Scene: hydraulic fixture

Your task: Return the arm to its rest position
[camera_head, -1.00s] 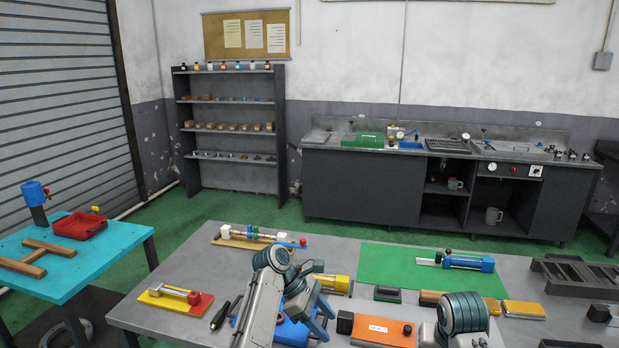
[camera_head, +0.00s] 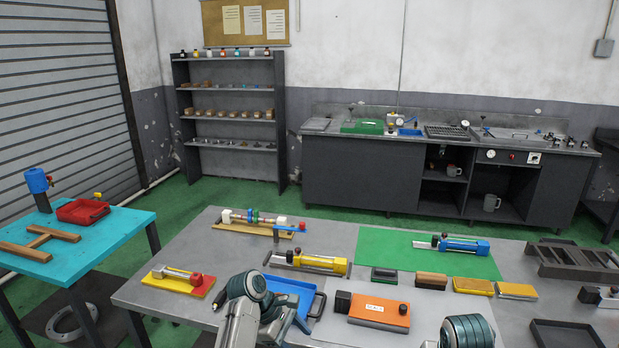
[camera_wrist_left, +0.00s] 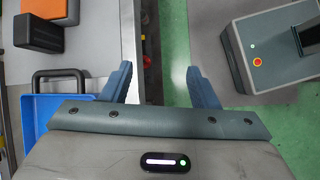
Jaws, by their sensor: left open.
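My left arm comes in at the bottom of the head view, and its gripper (camera_head: 290,322) is low, in front of the blue tray (camera_head: 290,297). In the left wrist view the two blue-grey fingers of this gripper (camera_wrist_left: 160,90) stand apart with nothing between them. Below the fingers are the table edge and the green floor. The blue tray with its dark handle also shows at the left of the wrist view (camera_wrist_left: 32,118). Part of my right arm shows at the bottom right of the head view, but its gripper is out of sight.
An orange block (camera_head: 380,311) lies on a pale mat right of the tray. A yellow cylinder unit (camera_head: 318,263) lies behind the tray, and a blue one (camera_head: 463,245) on a green mat (camera_head: 385,246). A turquoise side table (camera_head: 110,237) stands left across a floor gap.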

